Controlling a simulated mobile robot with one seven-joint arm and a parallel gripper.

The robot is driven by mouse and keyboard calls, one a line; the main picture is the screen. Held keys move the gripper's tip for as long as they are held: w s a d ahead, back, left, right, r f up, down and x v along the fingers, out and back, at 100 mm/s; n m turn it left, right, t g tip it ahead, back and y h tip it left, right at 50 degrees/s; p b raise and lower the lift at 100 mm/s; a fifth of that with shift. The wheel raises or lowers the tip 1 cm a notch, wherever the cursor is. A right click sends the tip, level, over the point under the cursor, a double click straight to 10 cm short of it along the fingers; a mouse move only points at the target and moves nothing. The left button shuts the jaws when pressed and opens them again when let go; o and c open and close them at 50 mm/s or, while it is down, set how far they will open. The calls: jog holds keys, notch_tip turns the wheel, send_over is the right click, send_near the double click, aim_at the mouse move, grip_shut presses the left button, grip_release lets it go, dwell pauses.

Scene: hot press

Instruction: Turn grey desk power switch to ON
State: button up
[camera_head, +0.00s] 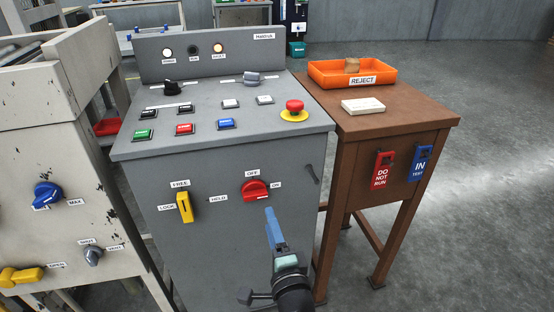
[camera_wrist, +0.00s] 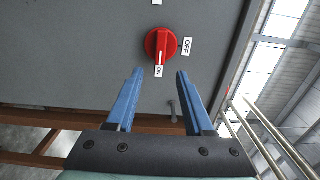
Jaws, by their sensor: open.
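The red rotary power switch (camera_head: 254,190) sits on the front face of the grey desk (camera_head: 225,250). An OFF label (camera_head: 252,173) is above it and an ON label (camera_head: 276,185) is to its right. In the wrist view the switch (camera_wrist: 158,44) shows its ridge and pale mark pointing down to the ON label (camera_wrist: 159,71); OFF (camera_wrist: 187,46) is to the right. My gripper (camera_head: 268,212) is just in front of the panel, below and right of the switch. In the wrist view its blue fingers (camera_wrist: 159,75) are spread, empty and apart from the switch.
A yellow switch (camera_head: 185,207) is to the left on the same panel. A small peg (camera_head: 312,174) sticks out at the panel's right. A brown table (camera_head: 390,130) with an orange tray (camera_head: 352,83) stands to the right. Floor is clear farther right.

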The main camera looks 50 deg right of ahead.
jog(key=shift+v, duration=2.5)
jog(key=w+a+r+n+t+y, duration=0.25)
jog(key=w+a+r+n, duration=0.3)
jog(key=r, duration=0.45)
jog(key=w+a+r+n+t+y, duration=0.2)
jog(key=w+a+r+n+t, duration=0.15)
jog(key=a+r, duration=0.45)
jog(key=a+r+n+t+y, duration=0.15)
jog(key=a+r+n, duration=0.25)
jog(key=r, duration=0.5)
jog(key=a+r+n+t+y, duration=0.15)
jog(key=a+r+n, duration=0.3)
jog(key=r, duration=0.45)
jog(key=s+a+r+n+t+y+p, duration=0.1)
jog(key=s+a+r+n+t, duration=0.1)
jog(key=s+a+r+n, duration=0.5)
jog(key=s+a+r+t+y, duration=0.1)
jog(key=s+r, duration=0.4)
jog(key=r, duration=0.5)
notch_tip(320, 180, up, 28)
jog(key=w+p, duration=0.1)
jog(key=p, duration=2.8)
